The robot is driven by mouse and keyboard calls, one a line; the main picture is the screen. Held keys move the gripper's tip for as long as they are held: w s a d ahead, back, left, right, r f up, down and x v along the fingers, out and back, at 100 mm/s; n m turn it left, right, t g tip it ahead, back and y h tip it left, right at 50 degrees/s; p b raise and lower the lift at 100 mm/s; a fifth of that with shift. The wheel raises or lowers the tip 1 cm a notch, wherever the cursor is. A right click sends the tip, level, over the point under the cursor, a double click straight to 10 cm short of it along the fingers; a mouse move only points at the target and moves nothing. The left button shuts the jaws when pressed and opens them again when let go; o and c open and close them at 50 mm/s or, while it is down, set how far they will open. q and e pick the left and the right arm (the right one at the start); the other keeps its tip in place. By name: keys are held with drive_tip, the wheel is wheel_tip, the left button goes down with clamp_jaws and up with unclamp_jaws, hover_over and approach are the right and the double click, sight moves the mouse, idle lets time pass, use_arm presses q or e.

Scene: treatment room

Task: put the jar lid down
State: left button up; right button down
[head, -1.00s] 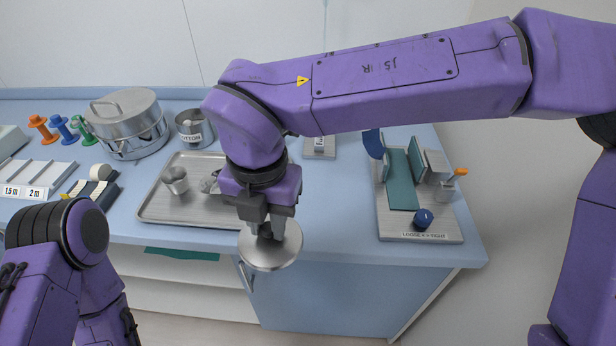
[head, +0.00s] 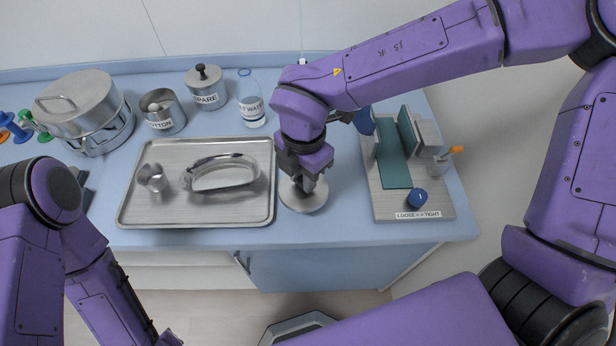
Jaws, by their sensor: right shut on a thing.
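The jar lid (head: 301,203) is a round silver disc. My right gripper (head: 304,184) is shut on its top and holds it flat, between the metal tray and the teal-padded fixture. I cannot tell whether the lid touches the blue counter (head: 345,225) or hangs just above it. The gripper partly hides the lid's middle. The open steel jar marked COTTON (head: 163,125) stands behind the tray with pale contents showing. My left arm is at the lower left; its gripper is out of view.
The metal tray (head: 210,217) holds a small cup (head: 152,178) and a kidney dish (head: 222,173). A lidded jar marked SPARE (head: 207,98) and a water bottle (head: 251,108) stand behind. The fixture (head: 410,205) is close on the right. Bare counter lies around the lid.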

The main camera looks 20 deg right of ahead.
drive_tip(key=f, duration=0.2)
drive_tip(key=d+f, duration=0.1)
drive_tip(key=shift+s+f, duration=0.2)
drive_tip(key=shift+s, duration=0.1)
drive_tip(key=shift+f, duration=0.35)
drive_tip(key=shift+w+f, duration=0.1)
drive_tip(key=shift+w, duration=0.2)
drive_tip(key=shift+s+f, duration=0.15)
drive_tip(key=c, duration=1)
unclamp_jaws()
use_arm(q)
drive_tip(key=shift+s+r, duration=0.2)
use_arm(e)
drive_tip(key=shift+o, duration=0.5)
